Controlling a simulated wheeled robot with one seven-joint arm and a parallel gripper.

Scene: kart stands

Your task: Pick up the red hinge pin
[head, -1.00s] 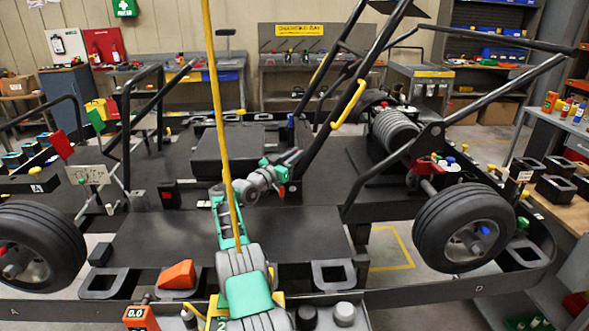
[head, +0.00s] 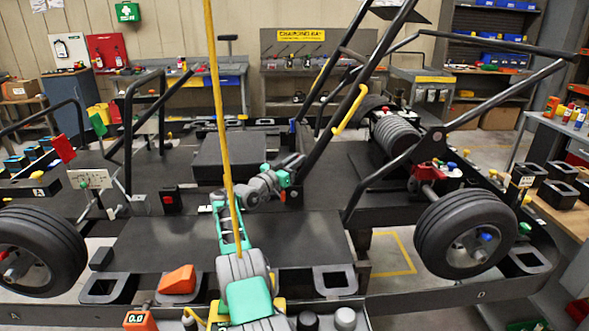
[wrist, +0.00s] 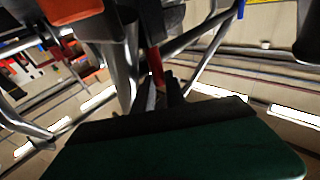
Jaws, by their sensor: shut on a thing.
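In the wrist view, a slim red piece, which looks like the red hinge pin (wrist: 157,69), stands between the dark fingertips of my gripper (wrist: 161,88). My gripper is shut on it. Its lower part is hidden between the fingers. In the head view, my arm reaches forward over the black kart deck, and my gripper (head: 291,164) is near the foot of the slanted black frame tubes. The red pin cannot be made out there, and the fingertips are too small to read.
The slanted kart tubes (head: 349,92) rise close to the right of my gripper. A black box (head: 228,155) sits on the deck to its left. A wheel (head: 462,235) stands at right and another (head: 38,250) at left. Bare deck (head: 160,240) lies left of my arm.

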